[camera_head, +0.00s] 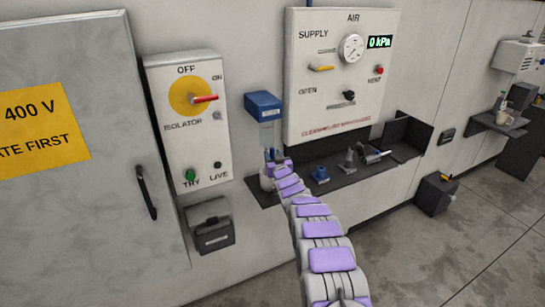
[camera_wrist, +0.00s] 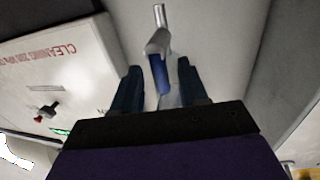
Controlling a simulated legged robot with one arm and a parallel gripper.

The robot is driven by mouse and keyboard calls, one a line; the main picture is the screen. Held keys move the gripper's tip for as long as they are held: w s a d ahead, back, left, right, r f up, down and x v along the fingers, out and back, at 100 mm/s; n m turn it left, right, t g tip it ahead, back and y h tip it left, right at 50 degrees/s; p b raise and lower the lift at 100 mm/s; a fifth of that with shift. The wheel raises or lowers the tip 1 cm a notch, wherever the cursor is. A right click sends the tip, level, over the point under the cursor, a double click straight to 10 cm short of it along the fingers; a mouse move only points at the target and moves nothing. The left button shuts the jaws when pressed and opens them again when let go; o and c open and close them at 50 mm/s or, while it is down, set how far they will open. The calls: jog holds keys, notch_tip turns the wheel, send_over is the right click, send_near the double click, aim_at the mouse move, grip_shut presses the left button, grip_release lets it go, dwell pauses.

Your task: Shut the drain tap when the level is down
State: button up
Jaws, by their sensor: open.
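A filter with a blue cap (camera_head: 263,98) and a clear bowl (camera_head: 267,130) is fixed to the wall left of the air panel. My gripper (camera_head: 270,156) is just under the bowl in the head view. In the wrist view its two dark fingers (camera_wrist: 160,78) stand apart. A grey metal piece with a blue part (camera_wrist: 160,50) shows between and beyond them. I cannot tell whether it is the drain tap or whether the fingers touch it. In the head view the tap is hidden or too small to make out, and I cannot read the bowl's level.
The air panel (camera_head: 335,110) has a gauge (camera_head: 351,47), a yellow supply handle (camera_head: 322,68) and a display (camera_head: 380,42) reading 0 kPa. A pale cup (camera_head: 266,179) is beside my gripper on a dark shelf (camera_head: 350,179) with loose fittings. The isolator box (camera_head: 188,125) is at left.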

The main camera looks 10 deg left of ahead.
jog(key=shift+w+a, duration=0.15)
jog(key=shift+w, duration=0.1)
grip_shut()
dwell(0.4)
